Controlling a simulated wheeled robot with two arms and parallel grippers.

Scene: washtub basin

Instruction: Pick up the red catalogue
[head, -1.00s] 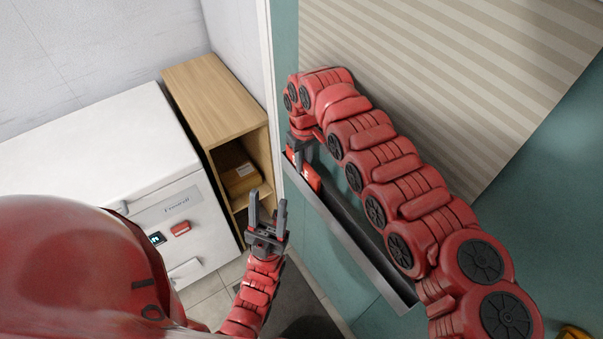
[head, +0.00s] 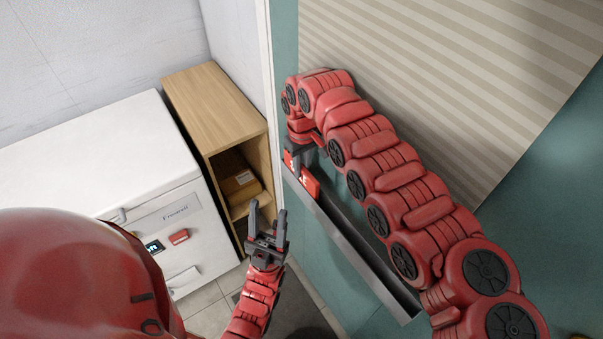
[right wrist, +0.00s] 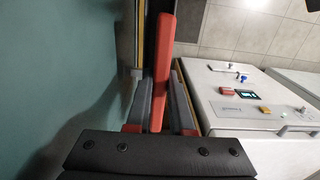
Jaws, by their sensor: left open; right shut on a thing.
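The red catalogue (head: 309,184) is at the far end of a narrow metal wall rack (head: 358,245) in the head view. I cannot tell whether its lower edge is inside the rack or clear of it. My right gripper (head: 300,160) is shut on its upper part. In the right wrist view the catalogue (right wrist: 164,70) shows edge-on as a red strip between the dark fingers of the gripper (right wrist: 160,105). My left gripper (head: 268,210) is open and empty, lower and to the left of the rack, with its fingers pointing up the picture.
A teal wall with a striped panel (head: 450,70) lies behind the rack. A wooden shelf unit (head: 215,105) with a cardboard box (head: 238,185) stands to the left. A white machine (head: 110,150) fills the left side. Tiled floor shows below.

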